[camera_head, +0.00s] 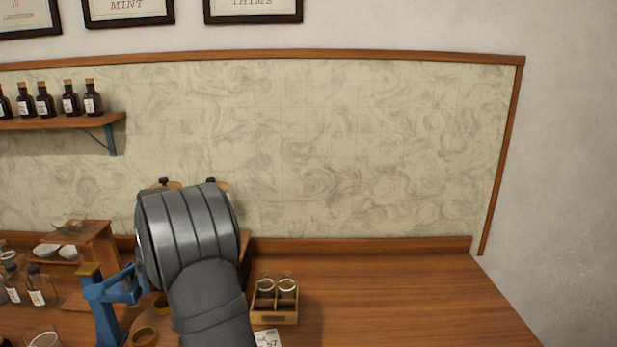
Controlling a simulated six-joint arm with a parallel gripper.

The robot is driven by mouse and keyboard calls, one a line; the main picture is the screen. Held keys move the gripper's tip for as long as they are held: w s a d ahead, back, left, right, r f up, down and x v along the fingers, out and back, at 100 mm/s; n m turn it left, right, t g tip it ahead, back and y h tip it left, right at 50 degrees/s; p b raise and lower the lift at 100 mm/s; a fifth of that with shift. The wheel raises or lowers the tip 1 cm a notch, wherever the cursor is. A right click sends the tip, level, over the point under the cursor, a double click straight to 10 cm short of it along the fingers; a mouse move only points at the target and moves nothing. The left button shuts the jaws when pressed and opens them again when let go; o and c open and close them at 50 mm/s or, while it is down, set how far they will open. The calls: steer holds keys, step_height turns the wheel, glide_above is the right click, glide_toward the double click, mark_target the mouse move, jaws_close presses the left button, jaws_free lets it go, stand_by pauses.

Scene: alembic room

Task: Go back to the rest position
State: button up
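My grey arm stands over the wooden table (400,290), rising from the bottom edge left of the middle. Its thick upper joint hides part of the table and back wall. My gripper does not show in this view, so I cannot see whether it is open, shut or holding anything.
A blue stand (107,310) with a brass-coloured top is close to my arm's left side. A small wooden crate with jars (275,317) sits just right of the arm. Glass bottles (36,289) and a wooden riser (97,240) are at left. The table's right side is clear.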

step_height(320, 180, up, 9)
steer(key=shift+f, duration=0.1)
steer(key=shift+s+a+r, duration=0.2)
steer(key=shift+s+a, duration=0.15)
steer(key=shift+s, duration=0.05)
stand_by(0.8)
steer(key=shift+o, duration=0.6)
steer(key=shift+s, duration=0.1)
steer(key=s+d+r+n, duration=0.1)
steer(key=s+d+n, duration=0.15)
steer(key=s, duration=0.35)
steer(key=s+d+r+n+h, duration=0.1)
steer(key=s+d+r, duration=0.1)
steer(key=s+d, duration=0.35)
steer(key=s+d+r+n, duration=0.1)
steer(key=s+n, duration=0.1)
steer(key=s, duration=0.6)
step_height(320, 180, down, 9)
steer(key=shift+f+g, duration=0.15)
steer(key=shift+g, duration=0.25)
steer(key=shift+w+d, duration=0.1)
